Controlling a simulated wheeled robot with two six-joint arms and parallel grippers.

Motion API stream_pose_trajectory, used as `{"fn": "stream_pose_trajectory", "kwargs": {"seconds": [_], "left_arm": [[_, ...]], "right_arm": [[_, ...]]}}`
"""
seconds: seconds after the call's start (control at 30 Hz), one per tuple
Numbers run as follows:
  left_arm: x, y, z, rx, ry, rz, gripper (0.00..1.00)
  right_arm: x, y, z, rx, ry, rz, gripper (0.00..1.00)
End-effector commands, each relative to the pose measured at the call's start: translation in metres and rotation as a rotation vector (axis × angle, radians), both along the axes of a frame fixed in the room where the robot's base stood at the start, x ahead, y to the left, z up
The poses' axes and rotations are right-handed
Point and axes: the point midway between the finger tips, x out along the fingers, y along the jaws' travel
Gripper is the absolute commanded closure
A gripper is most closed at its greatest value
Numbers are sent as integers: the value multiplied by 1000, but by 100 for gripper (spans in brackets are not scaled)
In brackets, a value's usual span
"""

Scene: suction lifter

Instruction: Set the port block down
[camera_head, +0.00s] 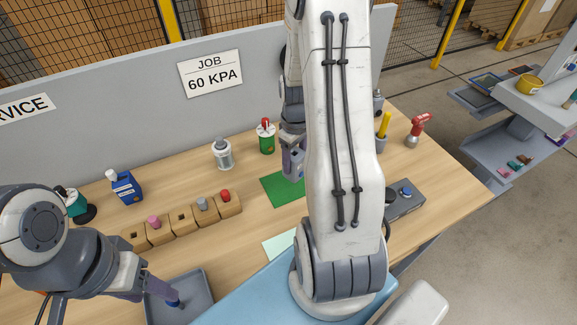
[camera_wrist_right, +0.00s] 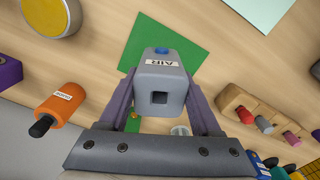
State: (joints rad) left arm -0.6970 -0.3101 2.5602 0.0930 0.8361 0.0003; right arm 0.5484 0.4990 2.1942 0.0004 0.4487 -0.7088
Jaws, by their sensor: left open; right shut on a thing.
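The port block (camera_wrist_right: 160,80) is a grey block with an "AIR" label, a blue round part on one end and a square dark opening. My right gripper (camera_wrist_right: 161,95) is shut on it, with one finger on each side. In the head view the block (camera_head: 293,165) appears over the green mat (camera_head: 282,192), partly hidden by my right arm. The mat also shows in the wrist view (camera_wrist_right: 137,42). I cannot tell whether the block touches the mat. My left gripper (camera_head: 150,284) is open at the lower left, over a grey tray (camera_head: 203,298).
A row of wooden holders (camera_head: 181,222) with several small fittings lies left of the mat. A silver canister (camera_head: 222,154) and a green can (camera_head: 266,138) stand behind. A grey box with a blue button (camera_head: 405,198) is at right. An orange bottle (camera_wrist_right: 63,107) shows in the wrist view.

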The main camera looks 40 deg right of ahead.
Motion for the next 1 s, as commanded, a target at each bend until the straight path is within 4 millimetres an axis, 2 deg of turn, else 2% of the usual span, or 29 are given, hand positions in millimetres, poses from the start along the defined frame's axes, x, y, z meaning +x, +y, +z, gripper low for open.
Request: {"fn": "stream_pose_trajectory", "kwargs": {"seconds": [0.13,0.27,0.5,0.93,0.97,1.0], "left_arm": [[0,0,5,0,0,0,43],[0,0,8,0,0,1,43],[0,0,15,0,0,1,43],[0,0,11,0,0,1,43],[0,0,12,0,0,1,43],[0,0,12,0,0,1,43]], "right_arm": [[15,7,-9,0,0,1,99],[17,8,-18,2,2,-2,99],[16,7,-49,1,1,-4,99],[16,6,-56,-1,-1,-3,99],[16,6,-55,-1,-1,-3,24],[16,6,-55,-1,-1,-3,8]]}}
